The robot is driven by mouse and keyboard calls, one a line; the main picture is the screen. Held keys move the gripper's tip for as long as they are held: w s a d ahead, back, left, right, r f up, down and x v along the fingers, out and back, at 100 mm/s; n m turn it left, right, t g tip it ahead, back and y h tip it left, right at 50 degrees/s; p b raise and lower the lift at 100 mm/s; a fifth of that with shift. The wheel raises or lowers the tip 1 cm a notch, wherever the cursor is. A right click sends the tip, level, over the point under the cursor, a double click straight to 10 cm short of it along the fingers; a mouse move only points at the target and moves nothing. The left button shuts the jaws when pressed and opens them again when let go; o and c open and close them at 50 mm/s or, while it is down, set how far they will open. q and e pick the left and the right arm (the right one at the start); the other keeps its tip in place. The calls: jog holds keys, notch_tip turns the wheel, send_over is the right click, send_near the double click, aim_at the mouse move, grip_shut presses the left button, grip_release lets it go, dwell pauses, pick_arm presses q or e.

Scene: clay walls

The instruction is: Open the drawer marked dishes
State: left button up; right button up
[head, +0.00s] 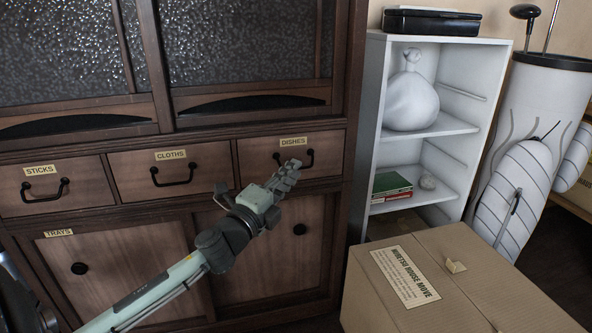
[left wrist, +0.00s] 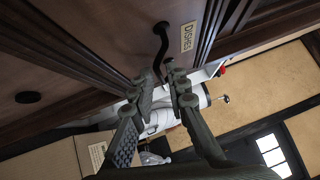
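The drawer marked dishes (head: 262,157) is the right one of the row in the dark wooden cabinet, and it is shut flush. Its label (head: 293,141) also shows in the left wrist view (left wrist: 187,37). Its black bow handle (head: 309,157) is partly hidden behind my left gripper (head: 287,177) in the head view. In the left wrist view the handle (left wrist: 161,42) runs down toward the gap between the fingertips of my left gripper (left wrist: 162,82). The fingers are apart; whether they touch the handle I cannot tell. My right gripper is out of view.
Drawers marked sticks (head: 40,188) and cloths (head: 171,173) are shut to the left. Below are sliding doors with round knobs (head: 299,229). A cardboard box (head: 450,285) stands front right, before a white shelf (head: 372,110) and a white bag (head: 520,190).

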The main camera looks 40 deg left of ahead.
pick_arm(q)
jog(key=shift+w+r, duration=0.1)
jog(key=shift+w, duration=0.95)
grip_shut()
